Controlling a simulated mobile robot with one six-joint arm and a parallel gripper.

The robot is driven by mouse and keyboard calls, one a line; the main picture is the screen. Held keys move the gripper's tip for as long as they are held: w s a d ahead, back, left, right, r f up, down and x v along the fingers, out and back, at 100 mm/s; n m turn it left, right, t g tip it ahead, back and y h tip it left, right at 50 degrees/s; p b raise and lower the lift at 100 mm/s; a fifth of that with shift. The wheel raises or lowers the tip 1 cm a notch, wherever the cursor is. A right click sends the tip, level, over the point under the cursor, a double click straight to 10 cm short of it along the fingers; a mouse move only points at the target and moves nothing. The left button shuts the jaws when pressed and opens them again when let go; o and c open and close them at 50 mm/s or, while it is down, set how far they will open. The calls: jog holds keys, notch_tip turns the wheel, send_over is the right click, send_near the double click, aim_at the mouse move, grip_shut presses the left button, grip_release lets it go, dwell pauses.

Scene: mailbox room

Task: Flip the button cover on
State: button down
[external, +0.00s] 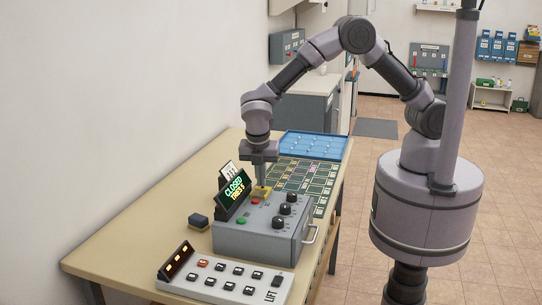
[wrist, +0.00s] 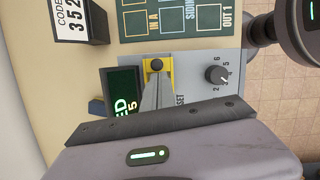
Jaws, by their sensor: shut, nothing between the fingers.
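A grey control box (external: 255,240) stands on the table. A small yellow piece (external: 265,192), apparently the button cover or its surround, is at its far end beside the display. In the wrist view the yellow piece (wrist: 166,67) has a dark round part on it. My gripper (external: 260,183) points down, shut and empty, with its fingertips at or just above the yellow piece. In the wrist view the fingers (wrist: 157,84) overlap its near part. I cannot tell whether they touch, or whether the cover is up or down.
The box also carries a lit display (external: 235,191) reading "CLOSED TRIES 5", a red button, a green button (external: 241,221) and three black knobs (external: 285,208). A LIFT keypad (external: 225,280) lies in front; a blue tray (external: 312,145) and labelled panel lie behind. The table's left side is mostly clear.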

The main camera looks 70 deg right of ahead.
jog(key=shift+d+r+p, duration=0.1)
jog(key=shift+d+p, duration=0.55)
jog(key=shift+d, duration=0.25)
jog(key=shift+d+f, duration=0.2)
jog(key=shift+f, duration=0.05)
jog(key=shift+s, duration=0.1)
